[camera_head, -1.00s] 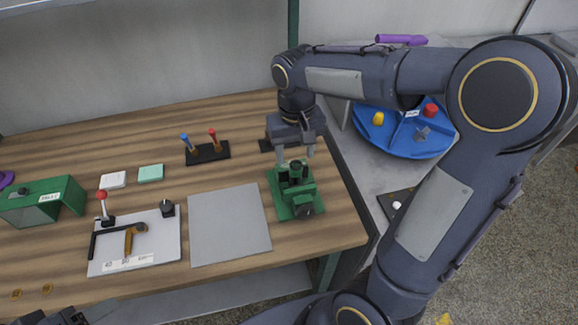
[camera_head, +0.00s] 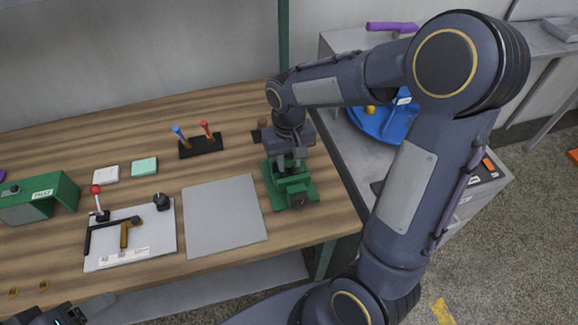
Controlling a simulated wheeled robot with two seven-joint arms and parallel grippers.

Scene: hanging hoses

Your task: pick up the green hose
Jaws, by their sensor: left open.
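I see no green hose in this view. My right gripper (camera_head: 290,162) points down at a green vise-like fixture (camera_head: 291,189) on the right part of the wooden bench. Its fingertips are at the top of the fixture, and they are too small and dark to tell whether they hold anything. My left gripper (camera_head: 60,315) is open at the bottom left corner, mostly cut off by the frame edge, and apart from the bench objects.
A grey mat (camera_head: 224,216) lies left of the fixture. Further left are a white board (camera_head: 150,250) with a lever and black and brown pieces, and a green box (camera_head: 38,200). A tool stand (camera_head: 201,146) is behind. A blue round tray (camera_head: 378,122) is partly hidden by my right arm.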

